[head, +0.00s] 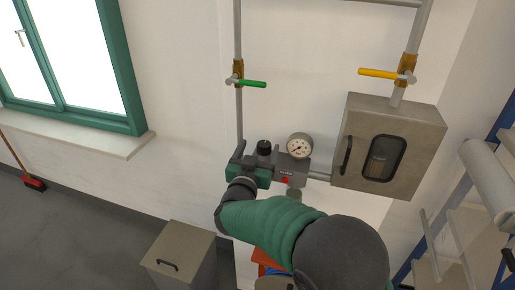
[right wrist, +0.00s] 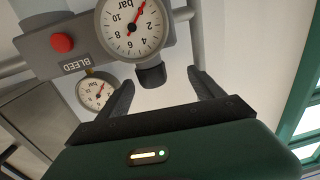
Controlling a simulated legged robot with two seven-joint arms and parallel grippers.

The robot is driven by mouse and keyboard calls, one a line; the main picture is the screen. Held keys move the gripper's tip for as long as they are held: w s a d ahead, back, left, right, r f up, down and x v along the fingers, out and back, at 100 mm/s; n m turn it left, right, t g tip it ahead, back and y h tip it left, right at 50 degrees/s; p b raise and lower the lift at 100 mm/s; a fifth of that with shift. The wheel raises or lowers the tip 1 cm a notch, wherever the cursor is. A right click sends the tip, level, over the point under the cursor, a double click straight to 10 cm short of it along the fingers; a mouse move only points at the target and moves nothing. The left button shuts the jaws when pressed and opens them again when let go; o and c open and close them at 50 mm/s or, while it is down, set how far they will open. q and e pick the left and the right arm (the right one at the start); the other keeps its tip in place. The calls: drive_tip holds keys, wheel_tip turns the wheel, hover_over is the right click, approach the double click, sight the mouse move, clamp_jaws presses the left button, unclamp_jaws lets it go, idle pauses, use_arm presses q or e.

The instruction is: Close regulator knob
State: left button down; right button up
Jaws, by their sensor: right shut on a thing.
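The regulator (head: 290,170) is a grey wall-mounted block in the pipe line, and its grey body (right wrist: 95,42) fills the upper left of the right wrist view. The black regulator knob (head: 263,147) shows left of the round gauge (head: 299,147). In the right wrist view the knob (right wrist: 151,76) lies between the two dark fingers, below the large gauge (right wrist: 133,25). My right gripper (head: 252,157) is at the knob and shut on it; a gap shows beside one finger from this angle. My left gripper is not in view.
A red button (head: 284,181) sits on the regulator near the gripper. A grey windowed box (head: 391,145) hangs to the right. Green (head: 252,84) and yellow (head: 379,72) valve handles are above. A lidded grey bin (head: 178,250) stands below left. A ladder-like frame is at the right edge.

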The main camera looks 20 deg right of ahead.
drive_tip(key=s, duration=0.1)
drive_tip(key=s+f, duration=0.1)
drive_tip(key=shift+s+a+b, duration=0.1)
drive_tip(key=shift+s+b, duration=0.25)
drive_tip(key=w+a+b+v, duration=0.1)
drive_tip(key=v, duration=0.6)
drive_tip(key=w+a+v, duration=0.1)
drive_tip(key=a+v, duration=0.1)
drive_tip(key=v, duration=0.6)
wheel_tip(320, 180, down, 13)
drive_tip(key=w+d+n+g+y, duration=0.2)
drive_tip(key=n+g+y, duration=0.3)
drive_tip(key=y, duration=0.5)
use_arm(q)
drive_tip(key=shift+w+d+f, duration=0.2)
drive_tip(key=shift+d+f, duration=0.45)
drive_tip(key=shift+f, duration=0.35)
use_arm(e)
drive_tip(key=s+d+f+g, duration=0.4)
drive_tip(key=s+d+f, duration=0.1)
drive_tip(key=s, duration=0.4)
drive_tip(key=s+d+f+n+g+h, duration=0.1)
drive_tip(key=s+d+f+g, duration=0.3)
drive_tip(key=s+f, duration=0.3)
drive_tip(key=shift+s+d, duration=0.85)
drive_tip(key=shift+s, duration=0.4)
